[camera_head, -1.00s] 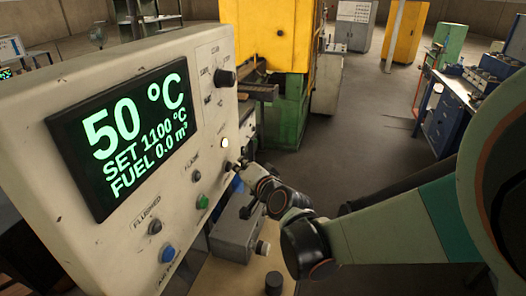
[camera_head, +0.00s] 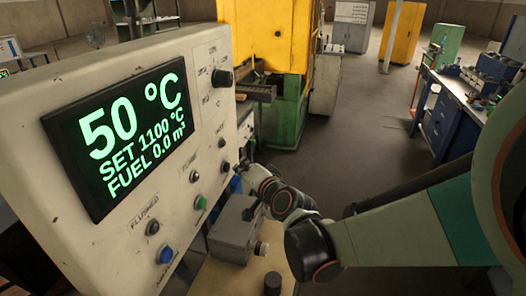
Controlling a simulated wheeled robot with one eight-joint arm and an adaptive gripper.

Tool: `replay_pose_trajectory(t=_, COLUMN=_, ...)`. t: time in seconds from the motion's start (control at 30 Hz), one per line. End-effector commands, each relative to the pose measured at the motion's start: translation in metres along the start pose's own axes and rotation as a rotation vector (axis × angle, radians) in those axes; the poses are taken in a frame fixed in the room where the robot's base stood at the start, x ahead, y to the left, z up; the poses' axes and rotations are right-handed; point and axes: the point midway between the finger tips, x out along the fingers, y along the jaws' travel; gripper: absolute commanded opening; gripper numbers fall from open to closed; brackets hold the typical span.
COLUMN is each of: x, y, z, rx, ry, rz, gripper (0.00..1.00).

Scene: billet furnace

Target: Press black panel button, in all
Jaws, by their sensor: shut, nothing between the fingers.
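The beige control panel (camera_head: 60,200) fills the left of the view. A small black button (camera_head: 225,167) sits near its right edge, below a dark round lamp (camera_head: 221,142). My gripper (camera_head: 240,168) is shut and empty. Its tip is just right of the black button, and a small gap seems to show between them. The fingers are small and dark here, so their detail is hard to make out. The panel screen (camera_head: 120,135) reads 50 °C, SET 1100 °C, FUEL 0.0 m³.
A green button (camera_head: 200,203), a blue button (camera_head: 166,255) and a black knob (camera_head: 222,77) are also on the panel. A grey box (camera_head: 233,235) lies below my gripper. A yellow and green machine (camera_head: 285,90) stands behind.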

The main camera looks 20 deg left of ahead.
Motion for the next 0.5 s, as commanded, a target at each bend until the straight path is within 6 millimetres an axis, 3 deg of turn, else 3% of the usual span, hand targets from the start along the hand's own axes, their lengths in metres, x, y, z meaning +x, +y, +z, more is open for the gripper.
replay_pose_trajectory(t=0.5, x=-0.0094, y=0.0073, z=-0.0068, rx=0.001, ry=0.001, rz=0.001, gripper=0.00)
